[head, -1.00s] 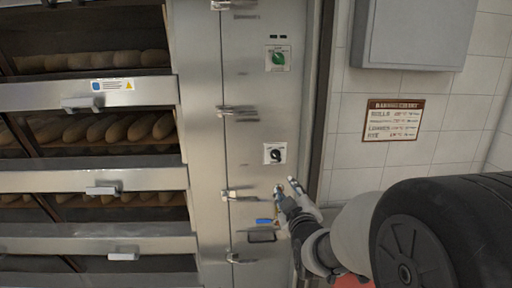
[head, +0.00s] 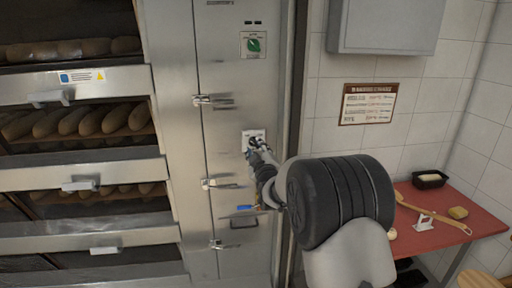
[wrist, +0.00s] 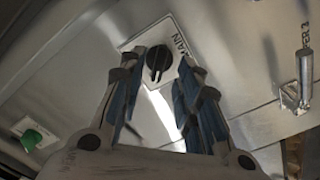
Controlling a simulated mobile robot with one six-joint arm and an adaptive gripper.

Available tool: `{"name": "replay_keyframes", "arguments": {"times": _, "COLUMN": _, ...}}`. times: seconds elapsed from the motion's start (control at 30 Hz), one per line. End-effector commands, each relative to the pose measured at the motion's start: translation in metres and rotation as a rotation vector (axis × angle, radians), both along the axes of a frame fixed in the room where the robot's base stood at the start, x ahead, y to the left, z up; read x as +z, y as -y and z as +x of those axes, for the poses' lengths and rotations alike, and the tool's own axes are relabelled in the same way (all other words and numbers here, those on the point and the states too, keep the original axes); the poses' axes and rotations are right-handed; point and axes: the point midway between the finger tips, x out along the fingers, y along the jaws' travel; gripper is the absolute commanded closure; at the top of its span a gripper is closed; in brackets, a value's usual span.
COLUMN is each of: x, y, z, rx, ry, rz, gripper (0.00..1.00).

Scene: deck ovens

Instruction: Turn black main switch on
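The black main switch (wrist: 158,62) is a round knob on a white plate marked MAIN, on the steel panel right of the ovens. In the head view its plate (head: 247,136) shows, with the knob mostly hidden by my gripper (head: 257,147). In the wrist view my gripper (wrist: 160,75) is open, its two blue-padded fingers on either side of the knob near the fingertips. I cannot tell whether either finger touches the knob. The knob's ridge stands roughly upright in the wrist view.
A green switch (head: 254,45) sits higher on the same panel, also in the wrist view (wrist: 31,139). Metal latches (head: 213,101) line the panel's left edge. A blue-marked handle (head: 243,221) is below. A red table (head: 425,241) stands at right.

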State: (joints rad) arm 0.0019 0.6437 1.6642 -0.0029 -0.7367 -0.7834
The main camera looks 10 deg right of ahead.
Motion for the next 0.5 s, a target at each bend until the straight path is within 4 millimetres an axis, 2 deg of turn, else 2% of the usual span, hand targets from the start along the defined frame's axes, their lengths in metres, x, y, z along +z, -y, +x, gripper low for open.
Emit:
{"name": "replay_keyframes", "arguments": {"times": 0.2, "x": 0.000, "y": 0.000, "z": 0.022, "rx": 0.000, "ry": 0.001, "rz": 0.000, "gripper": 0.69}}
{"name": "replay_keyframes", "arguments": {"times": 0.5, "x": 0.000, "y": 0.000, "z": 0.026, "rx": 0.000, "ry": 0.000, "rz": 0.000, "gripper": 0.69}}
